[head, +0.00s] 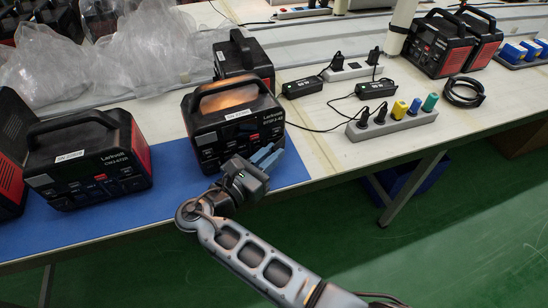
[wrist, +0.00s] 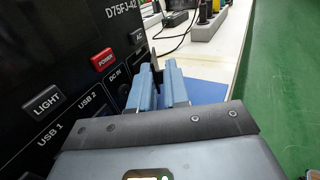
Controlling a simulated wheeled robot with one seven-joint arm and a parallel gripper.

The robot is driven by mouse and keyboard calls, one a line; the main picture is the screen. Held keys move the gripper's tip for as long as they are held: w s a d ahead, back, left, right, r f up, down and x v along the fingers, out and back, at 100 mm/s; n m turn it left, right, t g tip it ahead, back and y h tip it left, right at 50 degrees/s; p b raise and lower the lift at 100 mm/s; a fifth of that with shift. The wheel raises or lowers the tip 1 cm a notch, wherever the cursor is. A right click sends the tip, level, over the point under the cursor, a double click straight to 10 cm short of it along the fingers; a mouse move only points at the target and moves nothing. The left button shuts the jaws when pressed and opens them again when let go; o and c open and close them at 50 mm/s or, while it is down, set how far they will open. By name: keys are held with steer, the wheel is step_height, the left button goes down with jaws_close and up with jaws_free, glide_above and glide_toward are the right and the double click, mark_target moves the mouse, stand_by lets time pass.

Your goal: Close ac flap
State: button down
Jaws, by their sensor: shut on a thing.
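The power station (head: 236,128) is a black box with a top handle, standing on the blue mat in the head view. Its front panel (wrist: 50,55) fills the left of the wrist view, with LIGHT, POWER, USB, DC IN and AC labels. My gripper (head: 268,156) is at the right end of that front. In the wrist view the blue fingers of my gripper (wrist: 158,80) are close together below the AC label. A thin dark piece, the ac flap (wrist: 157,73), shows between them, standing out from the panel. The fingers hide most of the flap and the socket area.
Another power station (head: 88,155) stands to the left on the blue mat (head: 150,213). A grey power strip (head: 392,124) with coloured plugs lies to the right, with black adapters and cables. The table front edge is close to my arm.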

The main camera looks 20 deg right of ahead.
steer(key=shift+w+m+g, duration=0.1)
steer(key=shift+m+g, duration=0.2)
steer(key=shift+g, duration=0.1)
steer(key=c, duration=1.2)
jaws_free()
steer(key=shift+c, duration=0.2)
steer(key=shift+o, duration=0.4)
steer(key=shift+a, duration=0.1)
steer(key=shift+t, duration=0.3)
